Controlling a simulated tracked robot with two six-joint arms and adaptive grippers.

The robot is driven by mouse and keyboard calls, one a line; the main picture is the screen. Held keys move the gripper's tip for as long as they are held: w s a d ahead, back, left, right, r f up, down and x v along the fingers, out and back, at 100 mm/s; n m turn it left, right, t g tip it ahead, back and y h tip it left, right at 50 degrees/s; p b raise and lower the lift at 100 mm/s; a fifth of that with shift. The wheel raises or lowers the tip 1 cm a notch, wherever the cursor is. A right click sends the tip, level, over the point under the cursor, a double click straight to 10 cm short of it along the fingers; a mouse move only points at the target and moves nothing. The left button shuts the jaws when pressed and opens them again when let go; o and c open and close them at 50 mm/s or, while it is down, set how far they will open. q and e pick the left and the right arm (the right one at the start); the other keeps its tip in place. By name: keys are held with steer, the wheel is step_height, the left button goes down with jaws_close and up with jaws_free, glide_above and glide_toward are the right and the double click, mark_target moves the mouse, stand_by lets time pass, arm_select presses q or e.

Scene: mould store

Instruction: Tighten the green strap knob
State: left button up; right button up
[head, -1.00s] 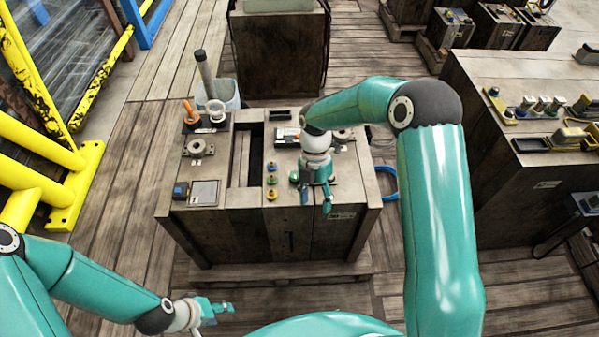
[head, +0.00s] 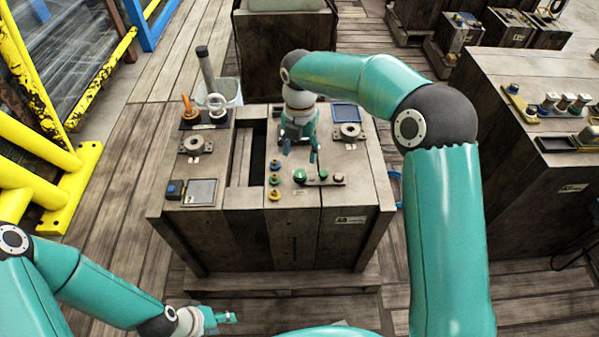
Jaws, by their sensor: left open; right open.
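A column of three small knobs on yellow bases stands on the wooden bench top (head: 215,145); the middle knob (head: 275,180) looks green. A larger green round knob (head: 299,175) sits just right of it, on a strip with darker round pieces. I cannot tell from the picture which green one is the strap knob. My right gripper (head: 301,155) is open and empty, pointing down above the bench behind the larger green knob, apart from it. My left gripper (head: 225,318) is open and empty, low in front of the bench, far from the knobs.
A long slot (head: 245,150) cuts the bench top left of the knobs. A small screen (head: 198,192), an orange-handled tool (head: 188,106) and round metal fittings (head: 351,131) also sit on it. Another bench (head: 530,150) stands at the right, yellow rails (head: 40,160) at the left.

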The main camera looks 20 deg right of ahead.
mark_target(300, 174)
step_height(300, 174, down, 8)
steer(key=shift+f+b, duration=0.2)
steer(key=shift+b, duration=0.25)
jaws_close()
